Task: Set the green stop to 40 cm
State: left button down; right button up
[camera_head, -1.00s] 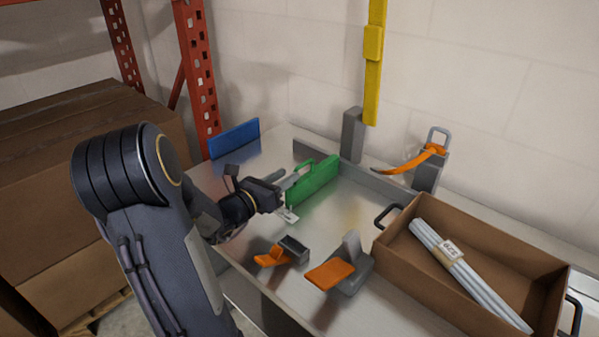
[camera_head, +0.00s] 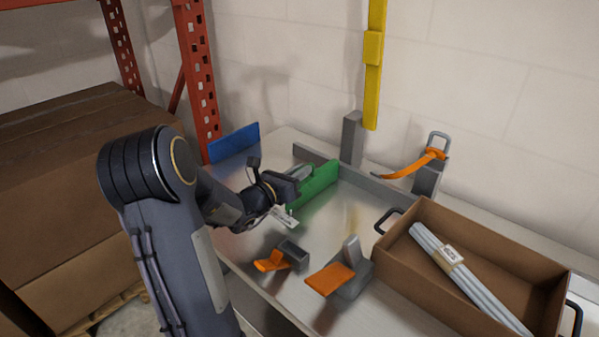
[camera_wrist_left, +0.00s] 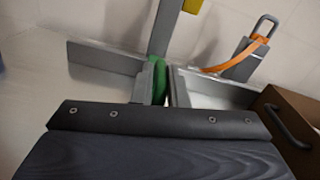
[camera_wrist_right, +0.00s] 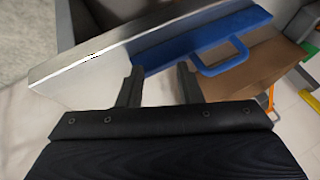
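The green stop (camera_head: 322,186) is an upright green plate across the metal bench, near the grey fence. Its top handle is hidden behind my left gripper (camera_head: 298,176) in the head view. In the left wrist view, green of the stop (camera_wrist_left: 160,84) shows between the two close-set fingers of my left gripper (camera_wrist_left: 161,90), which looks shut on it. A small white label (camera_head: 284,217) shows at the bench below the gripper; its figures are too small to read. My right gripper (camera_wrist_right: 159,88) is open and empty, near a blue plate with a handle (camera_wrist_right: 205,50).
A brown box (camera_head: 420,265) with a bundle of grey rods (camera_head: 465,275) stands at right. Two orange-levered clamps (camera_head: 330,279) sit at the front. A grey post (camera_head: 352,140) and an orange strap (camera_head: 405,167) stand at the back. The blue plate (camera_head: 234,142) is at back left.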

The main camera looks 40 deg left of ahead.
pick_arm(q)
jog(key=a, duration=1)
jog(key=shift+a+p, duration=0.15)
jog(key=shift+p, duration=0.15)
jog(key=shift+r, duration=0.15)
jog(key=c, duration=1.5)
grip_release()
jog(key=shift+a, duration=0.1)
jog(key=shift+s, duration=0.1)
jog(key=s, duration=0.7)
jog(key=shift+s, duration=0.35)
